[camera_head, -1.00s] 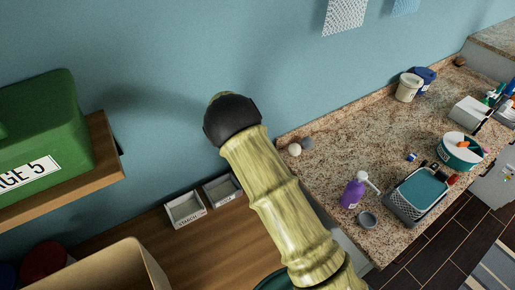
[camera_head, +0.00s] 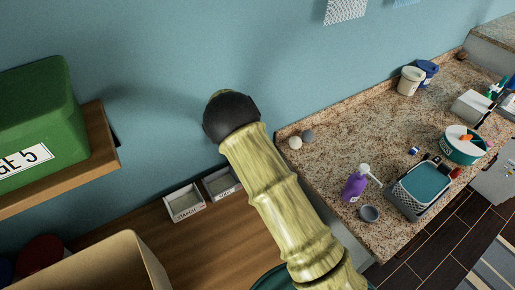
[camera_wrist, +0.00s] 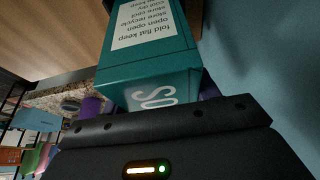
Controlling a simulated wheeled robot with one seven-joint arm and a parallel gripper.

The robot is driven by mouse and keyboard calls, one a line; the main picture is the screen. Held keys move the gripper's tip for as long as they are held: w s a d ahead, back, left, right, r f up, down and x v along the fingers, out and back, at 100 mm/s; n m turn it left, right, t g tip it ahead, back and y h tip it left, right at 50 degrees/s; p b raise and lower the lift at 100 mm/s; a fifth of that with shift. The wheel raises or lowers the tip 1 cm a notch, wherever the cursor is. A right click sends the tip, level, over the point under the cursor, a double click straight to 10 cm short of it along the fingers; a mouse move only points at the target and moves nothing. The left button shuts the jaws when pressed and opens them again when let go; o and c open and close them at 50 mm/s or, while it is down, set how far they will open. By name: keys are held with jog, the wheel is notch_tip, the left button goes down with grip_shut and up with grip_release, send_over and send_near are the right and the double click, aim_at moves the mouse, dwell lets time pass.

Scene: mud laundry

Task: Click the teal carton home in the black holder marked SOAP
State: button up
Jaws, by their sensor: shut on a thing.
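The teal carton (camera_wrist: 150,72) fills the middle of the wrist view. It has a white label of small print, upside down in the picture, and large white letters starting "SO" on its near face. My gripper (camera_wrist: 155,100) is shut on the carton, its black body across the bottom of the view. Purple patches show at both sides of the carton; I cannot tell whether these are my fingers. In the head view my arm hides the gripper and carton. I cannot make out a black holder marked SOAP in either view.
Two pale trays, one marked STARCH (camera_head: 184,205) and another (camera_head: 221,184), stand on the wooden surface (camera_head: 200,250) by the wall. A green box (camera_head: 35,105) sits on a shelf at left. The granite counter (camera_head: 330,165) at right holds a purple bottle (camera_head: 354,187) and a basket (camera_head: 421,188).

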jog(key=shift+f+b, duration=0.65)
jog(key=shift+f, duration=0.15)
dwell(0.4)
jog(key=o, duration=1.4)
jog(key=shift+r, duration=0.1)
jog(key=b+v, duration=0.4)
jog(key=v, duration=1.3)
jog(key=shift+s+a+b, duration=0.15)
jog(key=shift+a+b, duration=0.05)
jog(key=shift+b, duration=0.2)
jog(key=shift+r, duration=0.1)
jog(key=shift+d, duration=0.1)
